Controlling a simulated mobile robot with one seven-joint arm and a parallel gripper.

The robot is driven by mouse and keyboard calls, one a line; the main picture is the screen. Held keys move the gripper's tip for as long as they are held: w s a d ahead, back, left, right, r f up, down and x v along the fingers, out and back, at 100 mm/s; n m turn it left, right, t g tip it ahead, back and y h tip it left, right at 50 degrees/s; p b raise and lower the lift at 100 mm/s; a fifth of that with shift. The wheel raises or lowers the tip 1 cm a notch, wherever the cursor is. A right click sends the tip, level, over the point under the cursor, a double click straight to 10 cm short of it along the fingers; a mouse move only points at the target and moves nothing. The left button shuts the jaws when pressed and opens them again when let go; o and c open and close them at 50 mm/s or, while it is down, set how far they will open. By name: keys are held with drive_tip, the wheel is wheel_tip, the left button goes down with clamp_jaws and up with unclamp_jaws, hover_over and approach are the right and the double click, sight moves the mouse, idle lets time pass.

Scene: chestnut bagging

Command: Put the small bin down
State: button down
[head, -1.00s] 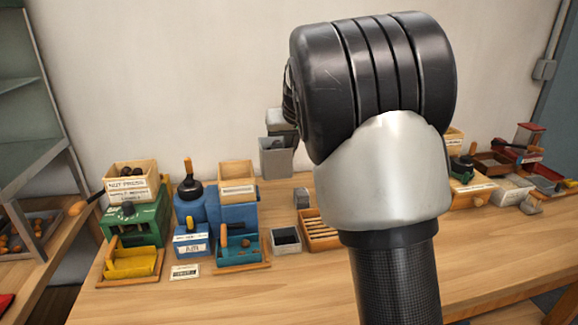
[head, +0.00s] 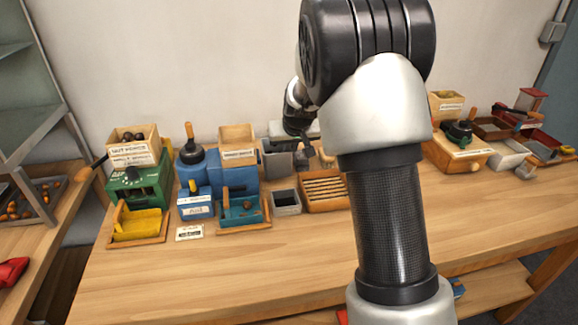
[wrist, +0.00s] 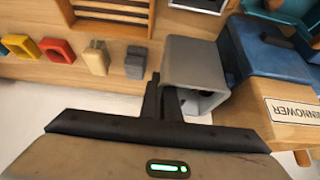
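The small grey bin (head: 277,162) is upright at the back of the bench, between the blue machine and the slatted wooden tray. In the wrist view, the bin (wrist: 197,62) is just beyond my gripper (wrist: 163,103), with something dark inside its mouth. One finger lies outside the bin's near wall and the other at its inner side, so my gripper appears shut on that wall. In the head view my gripper (head: 292,131) shows only in part, above the bin. I cannot tell whether the bin's base touches the bench.
The blue winnower (head: 232,178) stands close at the bin's left. A slatted tray (head: 325,190) and an open dark-lined box (head: 286,202) are in front. Small grey and tan blocks (wrist: 95,58) lie beside the bin. The bench's front (head: 240,275) is clear.

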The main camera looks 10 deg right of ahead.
drive_tip(key=shift+f+b, duration=0.3)
drive_tip(key=shift+f, duration=2.05)
drive_tip(key=shift+f, duration=0.2)
drive_tip(key=c, duration=2)
unclamp_jaws()
